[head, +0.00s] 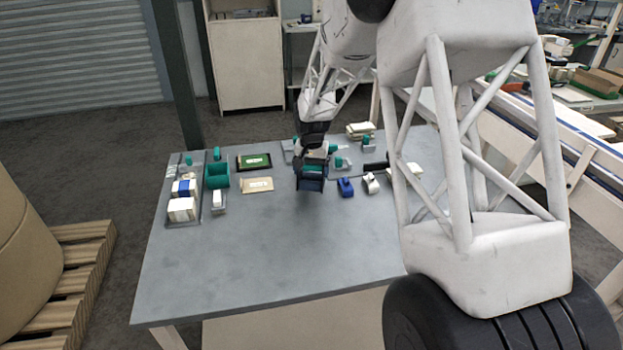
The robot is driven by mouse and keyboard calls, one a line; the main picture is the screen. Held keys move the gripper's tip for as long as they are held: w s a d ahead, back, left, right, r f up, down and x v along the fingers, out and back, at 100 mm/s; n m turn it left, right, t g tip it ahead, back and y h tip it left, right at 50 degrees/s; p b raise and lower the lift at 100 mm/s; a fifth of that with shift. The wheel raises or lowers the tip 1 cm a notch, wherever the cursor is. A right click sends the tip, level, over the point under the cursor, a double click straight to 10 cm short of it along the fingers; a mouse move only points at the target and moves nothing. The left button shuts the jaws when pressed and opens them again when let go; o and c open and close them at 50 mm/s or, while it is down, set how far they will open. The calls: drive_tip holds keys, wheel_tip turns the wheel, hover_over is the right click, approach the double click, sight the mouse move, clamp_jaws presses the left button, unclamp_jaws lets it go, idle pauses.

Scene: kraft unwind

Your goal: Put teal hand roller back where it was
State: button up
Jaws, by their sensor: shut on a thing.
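My gripper (313,163) hangs over the back middle of the grey table (270,250), jaws downward. It is shut on a dark teal-blue thing (312,184) that shows below the wrist. The thing is small and partly hidden by the jaws, so I cannot tell for sure that it is the teal hand roller. A shadow lies on the table below it. A small teal piece (341,163) stands on a grey base just right of my gripper. Other teal bits show close around the wrist, and their shapes are unclear.
A teal bin (217,176) and a grey tray (183,221) with boxes stand at left. A dark green-screened panel (254,161) and a tan card (257,185) lie nearby. A blue item (345,187) and a white item (371,183) stand at right. The table's front is clear.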

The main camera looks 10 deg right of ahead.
sight(312, 170)
drive_tip(key=shift+f, duration=1.75)
drive_tip(key=shift+f, duration=0.4)
drive_tip(key=shift+s+f, duration=0.1)
drive_tip(key=shift+f, duration=0.3)
drive_tip(key=c, duration=0.4)
drive_tip(key=o, duration=1.1)
drive_tip(key=shift+c, duration=0.2)
drive_tip(key=shift+o, duration=0.3)
drive_tip(key=shift+r, duration=0.15)
drive_tip(key=shift+r, duration=0.85)
wheel_tip(312, 170, up, 12)
drive_tip(key=shift+f, duration=0.2)
